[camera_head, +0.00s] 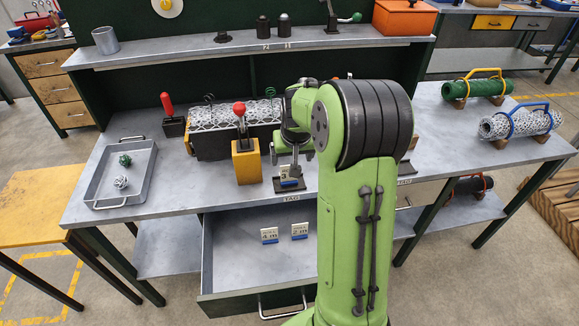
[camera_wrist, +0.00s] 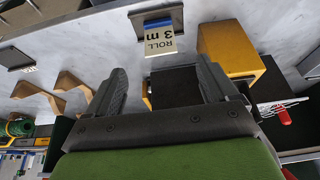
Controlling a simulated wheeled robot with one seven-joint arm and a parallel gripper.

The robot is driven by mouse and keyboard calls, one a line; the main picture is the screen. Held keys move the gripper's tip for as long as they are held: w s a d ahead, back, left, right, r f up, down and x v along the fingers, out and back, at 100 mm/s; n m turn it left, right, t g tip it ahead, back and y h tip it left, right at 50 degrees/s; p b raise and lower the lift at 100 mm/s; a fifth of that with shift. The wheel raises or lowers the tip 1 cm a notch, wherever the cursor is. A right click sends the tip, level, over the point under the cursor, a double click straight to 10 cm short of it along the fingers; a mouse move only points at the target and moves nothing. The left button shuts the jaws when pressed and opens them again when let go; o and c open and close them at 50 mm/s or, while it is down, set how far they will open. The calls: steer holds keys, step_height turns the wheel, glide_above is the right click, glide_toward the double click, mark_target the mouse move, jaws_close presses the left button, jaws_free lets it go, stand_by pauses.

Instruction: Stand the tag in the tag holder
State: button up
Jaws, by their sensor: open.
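A small white tag marked "ROLL 3 m" (camera_head: 290,176) stands at the dark tag holder (camera_head: 287,187), behind the "TAG" label on the bench's front edge. In the wrist view the tag (camera_wrist: 160,38) shows its face, with its blue-edged side against the grey holder (camera_wrist: 158,17). The tag's seat in the holder is not clearly visible. My gripper (camera_wrist: 158,80) is open, its fingers spread to either side with nothing between them. The tag lies just beyond the fingertips, apart from them. In the head view my arm partly hides the gripper (camera_head: 296,162).
The open drawer (camera_head: 225,260) below holds two more tags, "4 m" (camera_head: 269,235) and "2 m" (camera_head: 299,231). A yellow block with a red knob (camera_head: 246,162) stands close left of the holder. The mesh roll machine (camera_head: 215,145) is behind. A grey tray (camera_head: 140,185) is far left.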

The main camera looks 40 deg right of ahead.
steer(key=s+a+r+n, duration=0.3)
steer(key=s+a+r, duration=0.7)
steer(key=a, duration=0.3)
steer(key=s+a+n+y, duration=0.1)
steer(key=s+a, duration=0.2)
steer(key=s, duration=0.4)
steer(key=s+a+n+t+y, duration=0.1)
steer(key=s+a, duration=0.3)
steer(key=s, duration=0.3)
steer(key=shift+s+a+r, duration=0.2)
steer(key=shift+s+a, duration=0.05)
